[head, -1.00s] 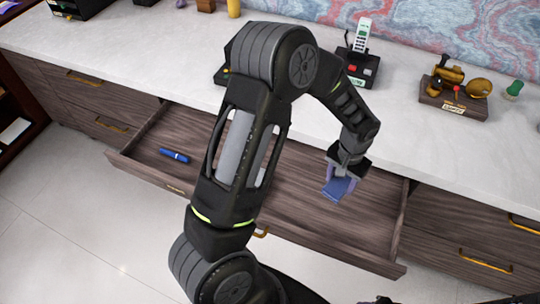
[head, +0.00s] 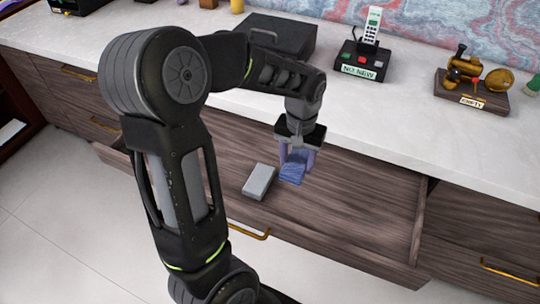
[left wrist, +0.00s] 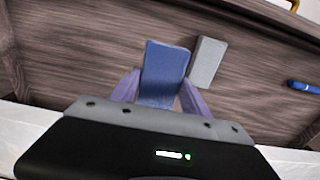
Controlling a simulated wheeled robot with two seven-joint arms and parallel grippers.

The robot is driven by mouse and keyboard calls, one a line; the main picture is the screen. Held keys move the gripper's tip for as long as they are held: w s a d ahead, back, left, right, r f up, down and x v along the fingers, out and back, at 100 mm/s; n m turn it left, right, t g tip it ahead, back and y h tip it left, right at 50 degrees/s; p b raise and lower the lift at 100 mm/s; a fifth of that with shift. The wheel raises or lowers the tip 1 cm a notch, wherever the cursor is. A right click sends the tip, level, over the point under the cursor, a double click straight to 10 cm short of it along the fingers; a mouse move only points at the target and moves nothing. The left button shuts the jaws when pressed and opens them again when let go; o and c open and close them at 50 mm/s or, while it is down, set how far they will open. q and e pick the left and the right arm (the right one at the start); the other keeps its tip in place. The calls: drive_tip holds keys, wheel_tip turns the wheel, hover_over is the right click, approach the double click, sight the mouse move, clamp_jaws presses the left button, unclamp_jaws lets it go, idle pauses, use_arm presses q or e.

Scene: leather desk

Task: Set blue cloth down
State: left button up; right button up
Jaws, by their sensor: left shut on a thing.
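The blue cloth (head: 293,172) is a small folded rectangle. It also shows in the left wrist view (left wrist: 166,72), between the two purple fingers. My left gripper (head: 297,160) is shut on the cloth and holds it over or in the open drawer (head: 340,215); I cannot tell whether the cloth touches the drawer floor. In the left wrist view the fingers (left wrist: 160,92) stand on either side of the cloth's near end. My right gripper is not in view.
A grey block (head: 259,181) lies in the drawer close beside the cloth. A blue pen-like item (left wrist: 304,87) lies in the drawer too. The drawer's right part is clear. On the counter stand a black box (head: 270,40), a phone on a base (head: 366,55) and a brass ornament (head: 474,85).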

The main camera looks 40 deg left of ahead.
use_arm(q)
hover_over(294, 190)
drive_tip(key=shift+f+b, duration=0.3)
drive_tip(key=shift+f, duration=2.85)
drive_tip(key=shift+f, duration=1.9)
drive_tip(key=shift+f, duration=0.1)
drive_tip(key=shift+f+b, duration=0.15)
drive_tip(key=shift+b, duration=0.2)
drive_tip(key=o, duration=1.3)
